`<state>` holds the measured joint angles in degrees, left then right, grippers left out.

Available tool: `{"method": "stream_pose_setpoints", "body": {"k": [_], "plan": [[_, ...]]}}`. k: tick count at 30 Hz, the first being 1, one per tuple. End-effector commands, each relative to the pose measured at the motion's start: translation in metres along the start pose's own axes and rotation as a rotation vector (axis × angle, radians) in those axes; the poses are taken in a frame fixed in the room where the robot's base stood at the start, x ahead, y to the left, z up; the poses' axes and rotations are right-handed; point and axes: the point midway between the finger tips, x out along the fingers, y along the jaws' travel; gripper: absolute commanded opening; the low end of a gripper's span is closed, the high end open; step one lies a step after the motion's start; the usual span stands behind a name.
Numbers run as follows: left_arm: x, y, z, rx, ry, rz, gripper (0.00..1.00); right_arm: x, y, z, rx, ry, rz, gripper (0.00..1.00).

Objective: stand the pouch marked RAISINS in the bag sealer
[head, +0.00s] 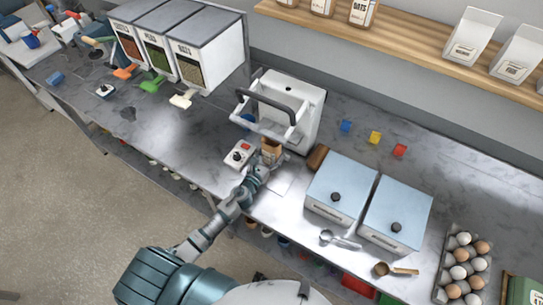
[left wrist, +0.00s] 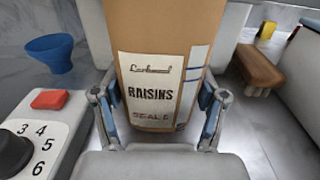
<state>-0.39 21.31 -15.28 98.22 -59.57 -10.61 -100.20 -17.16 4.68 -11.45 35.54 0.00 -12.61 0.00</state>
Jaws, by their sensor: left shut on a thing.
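The kraft pouch marked RAISINS (left wrist: 155,70) fills the middle of the left wrist view, label facing the camera. It also shows small in the head view (head: 271,147). My left gripper (left wrist: 158,115) is shut on the pouch, one finger at each side; in the head view the gripper (head: 265,162) is just in front of the sealer. The bag sealer (head: 305,101) is a white machine with a dark raised handle bar (head: 266,98). The pouch is upright in front of it; whether its base touches anything is hidden. My right gripper is not in view.
A control box with a dial and red button (head: 239,154) stands left of the pouch. A blue funnel-like cup (left wrist: 51,52) is behind it. A brown brush (head: 317,157) lies to the right, beside two lidded bins (head: 340,187). Dispensers (head: 205,50) stand at back left.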

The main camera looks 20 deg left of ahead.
Motion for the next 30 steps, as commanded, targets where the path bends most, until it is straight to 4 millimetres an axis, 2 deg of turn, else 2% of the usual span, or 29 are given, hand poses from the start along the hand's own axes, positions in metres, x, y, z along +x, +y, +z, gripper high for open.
{"method": "stream_pose_setpoints", "body": {"k": [1,10,11,12,14,25,30], "plan": [[0.0,0.0,-0.005,-0.002,0.0,0.0,0.3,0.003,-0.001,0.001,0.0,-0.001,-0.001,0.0],[0.0,0.0,-0.005,0.001,-0.001,0.0,0.3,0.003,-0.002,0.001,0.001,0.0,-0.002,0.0],[0.0,0.0,-0.005,0.001,-0.001,0.0,0.74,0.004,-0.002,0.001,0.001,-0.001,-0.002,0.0],[0.0,0.0,-0.005,0.001,-0.001,0.0,0.84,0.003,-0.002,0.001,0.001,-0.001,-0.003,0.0],[0.0,0.0,-0.004,0.001,-0.001,0.0,0.97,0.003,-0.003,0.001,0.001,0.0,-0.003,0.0],[0.0,0.0,-0.002,0.001,-0.001,0.0,0.97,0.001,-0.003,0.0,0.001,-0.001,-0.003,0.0],[-0.023,0.0,-0.005,0.003,0.001,0.0,0.97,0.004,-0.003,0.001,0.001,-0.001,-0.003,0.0]]}}
